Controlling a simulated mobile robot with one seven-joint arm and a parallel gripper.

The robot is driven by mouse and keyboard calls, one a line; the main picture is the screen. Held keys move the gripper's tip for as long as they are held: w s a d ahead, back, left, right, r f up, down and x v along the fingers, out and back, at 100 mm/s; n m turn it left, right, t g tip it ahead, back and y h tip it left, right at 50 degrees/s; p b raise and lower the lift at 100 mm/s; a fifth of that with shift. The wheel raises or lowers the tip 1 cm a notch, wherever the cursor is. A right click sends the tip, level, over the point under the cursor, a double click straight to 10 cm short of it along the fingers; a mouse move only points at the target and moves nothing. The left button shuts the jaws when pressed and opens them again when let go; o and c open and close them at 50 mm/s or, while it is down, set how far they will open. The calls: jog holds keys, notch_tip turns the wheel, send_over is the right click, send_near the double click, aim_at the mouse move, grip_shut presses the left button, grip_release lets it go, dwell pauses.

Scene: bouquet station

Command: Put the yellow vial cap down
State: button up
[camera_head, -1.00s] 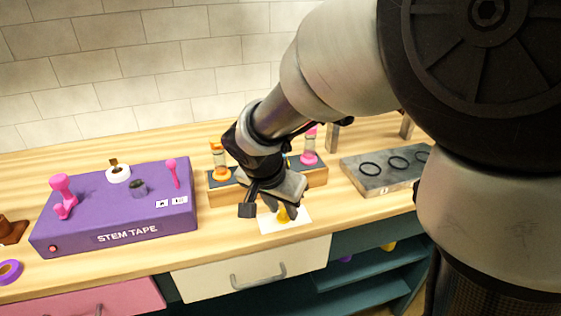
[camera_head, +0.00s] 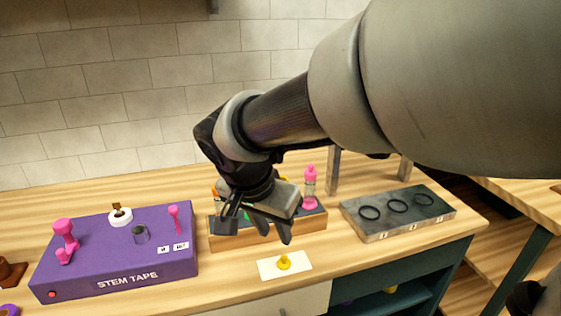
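The yellow vial cap (camera_head: 284,262) sits on a white card (camera_head: 300,266) near the front edge of the wooden counter. My gripper (camera_head: 262,232) is above and behind the card, in front of the wooden vial rack (camera_head: 228,241). Its fingers look spread apart, with nothing seen between them. It is clear of the cap. My gripper and wrist hide the middle of the rack. A vial with a pink cap (camera_head: 310,182) stands at the rack's right end. An orange part (camera_head: 214,192) shows at its left end.
The purple stem tape station (camera_head: 75,275) with pink handles stands at the left. A grey tray with several black rings (camera_head: 375,230) lies at the right. Metal posts (camera_head: 333,170) stand behind the rack. The counter right of the card is clear.

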jog(key=s+d+r+n+t+y, duration=0.1)
jog(key=s+d+r+n, duration=0.1)
jog(key=s+d, duration=0.4)
jog(key=s+d+r+n+y, duration=0.1)
jog(key=s+d+n, duration=0.2)
jog(key=s+d, duration=0.3)
jog(key=d, duration=0.2)
jog(key=shift+d+r+n+t, duration=0.3)
jog(key=shift+d+r+t, duration=0.1)
notch_tip(320, 180, up, 16)
jog(key=p, duration=1.5)
jog(key=shift+f+p, duration=0.15)
jog(key=shift+p, duration=0.15)
